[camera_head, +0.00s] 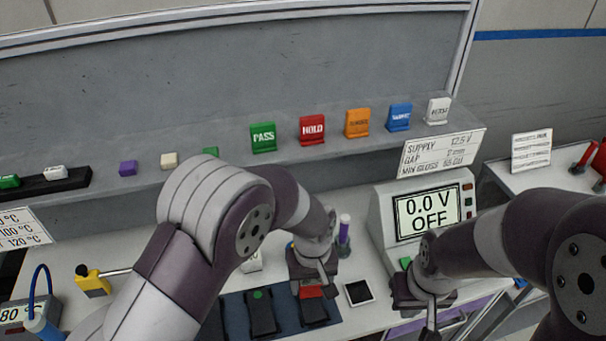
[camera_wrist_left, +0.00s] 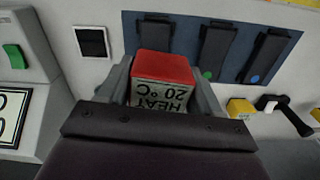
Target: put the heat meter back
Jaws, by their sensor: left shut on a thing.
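The heat meter (camera_wrist_left: 165,80) is a small block with a red top and a pale face reading HEAT 20 °C, upside down in the left wrist view. My left gripper (camera_wrist_left: 165,92) is shut on it, one finger on each side. In the head view my left gripper (camera_head: 313,278) is over the bench by the dark blue mat (camera_head: 237,318), and the meter's red top (camera_head: 312,292) shows just below it. I cannot tell whether the meter touches the surface. My right gripper (camera_head: 428,308) is in front of the supply unit (camera_head: 382,222); its fingertips are unclear.
Dark strips (camera_head: 262,316) lie on the mat. A black square with a pale rim (camera_head: 358,293) lies between the grippers. Coloured tags, such as PASS (camera_head: 263,138), line the shelf. A yellow tool (camera_head: 93,282) is at left.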

